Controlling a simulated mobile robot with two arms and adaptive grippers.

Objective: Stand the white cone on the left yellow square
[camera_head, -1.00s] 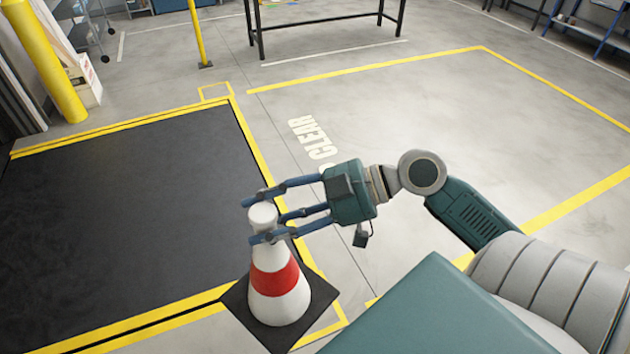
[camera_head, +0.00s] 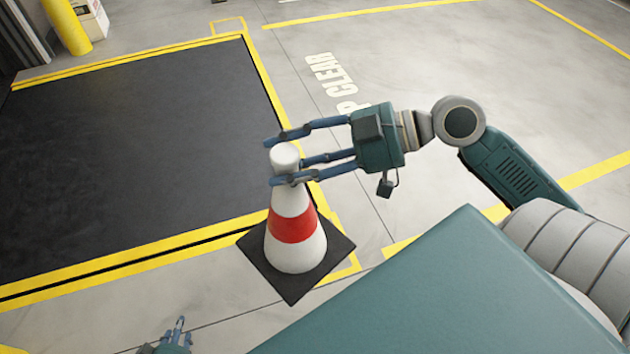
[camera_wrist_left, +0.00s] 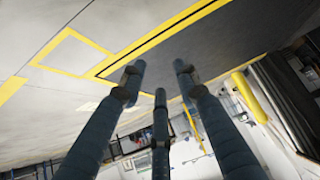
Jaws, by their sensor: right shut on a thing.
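The white cone (camera_head: 290,250) has a red band and a square black base. My right gripper (camera_head: 283,159) is shut around its top, and the cone is nearly upright. I cannot tell if its base touches the floor. A yellow square outline (camera_head: 354,265) is partly hidden behind the cone's base. Another small yellow square outline (camera_head: 227,19) lies at the far corner of the dark dock plate. My left gripper (camera_head: 180,322) barely shows at the bottom edge; in the left wrist view (camera_wrist_left: 160,80) its fingers are spread and empty. A yellow square outline (camera_wrist_left: 70,32) shows there too.
The dark dock plate (camera_head: 130,150) with yellow edge lines fills the left. A yellow post (camera_head: 66,25) and a white box (camera_head: 92,20) stand at the far left. Open grey floor (camera_head: 430,60) with painted lettering lies beyond my right arm.

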